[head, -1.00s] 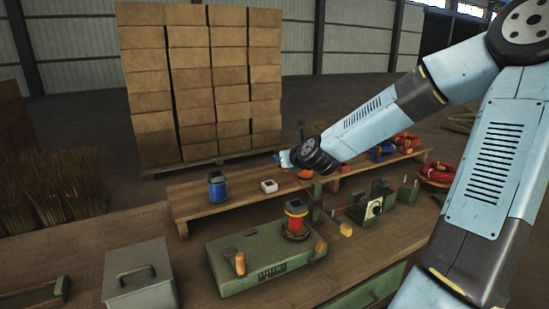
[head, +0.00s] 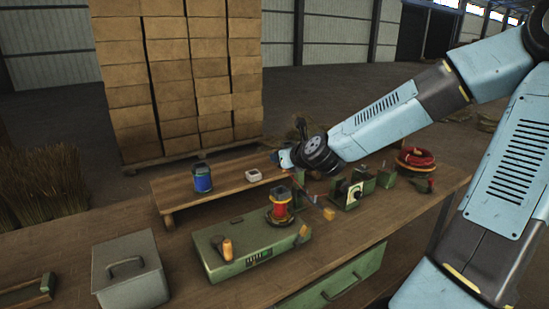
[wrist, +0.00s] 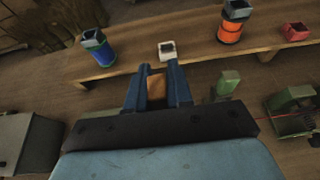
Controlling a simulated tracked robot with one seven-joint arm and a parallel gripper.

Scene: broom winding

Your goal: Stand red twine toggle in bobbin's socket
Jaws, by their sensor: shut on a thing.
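The red-wound bobbin (head: 279,207) stands upright on the green box (head: 255,247), its dark square top facing up. My gripper (head: 283,160) is above and behind it, apart from it. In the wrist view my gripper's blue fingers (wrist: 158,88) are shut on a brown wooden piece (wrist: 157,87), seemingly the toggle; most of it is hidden. A thin red twine (wrist: 285,127) shows at right in the wrist view, by the green winder (head: 348,193). The bobbin is hidden in the wrist view.
A low wooden shelf holds a blue bobbin (head: 202,178), a white box (head: 254,175), an orange bobbin (wrist: 231,25) and a red box (wrist: 296,32). A wooden handle (head: 227,249) stands on the green box. A lidded grey box (head: 130,278) is left; a red coil (head: 416,158) is right.

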